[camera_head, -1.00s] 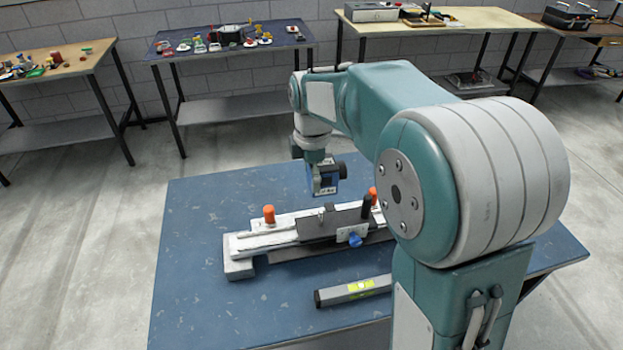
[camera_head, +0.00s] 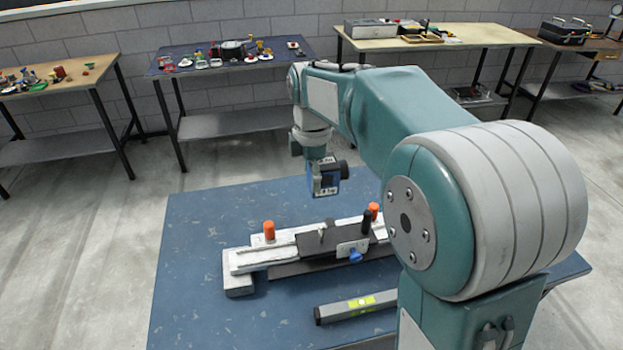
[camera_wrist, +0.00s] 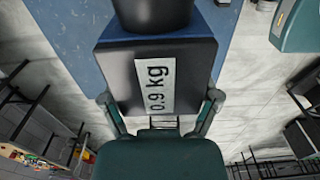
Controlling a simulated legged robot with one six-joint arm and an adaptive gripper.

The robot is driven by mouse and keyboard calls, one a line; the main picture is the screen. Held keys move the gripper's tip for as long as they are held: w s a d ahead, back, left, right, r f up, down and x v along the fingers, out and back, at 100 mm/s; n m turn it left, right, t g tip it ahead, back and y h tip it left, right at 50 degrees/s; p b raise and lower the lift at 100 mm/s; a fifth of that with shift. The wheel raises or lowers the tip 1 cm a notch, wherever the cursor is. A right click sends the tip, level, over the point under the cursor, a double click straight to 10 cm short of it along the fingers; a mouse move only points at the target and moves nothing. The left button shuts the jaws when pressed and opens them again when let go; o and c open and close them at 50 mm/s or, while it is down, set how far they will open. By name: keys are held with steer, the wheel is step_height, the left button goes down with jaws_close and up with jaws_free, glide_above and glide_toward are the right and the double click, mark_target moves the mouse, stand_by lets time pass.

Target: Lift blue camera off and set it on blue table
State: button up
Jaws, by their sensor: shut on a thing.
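The blue camera (camera_head: 325,182) is a blue and black box with a dark lens pointing right. It hangs in the air above the grey slider rig in the head view. In the wrist view the camera (camera_wrist: 118,85) shows a dark face with a white "0.9 kg" label. My gripper (camera_wrist: 160,112) is shut on it, one finger at each side. The blue table (camera_head: 200,230) lies below, with the camera apart from it. The slider rig (camera_head: 262,256), with orange knobs and a blue knob, stands on the table.
A spirit level (camera_head: 345,309) with a yellow-green window lies near the table's front edge. The table's left part is clear. Side tables with small objects stand along the wall, including a dark blue-topped one (camera_head: 170,62). My arm hides the table's right part.

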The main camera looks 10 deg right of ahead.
steer(key=shift+r, duration=1.7)
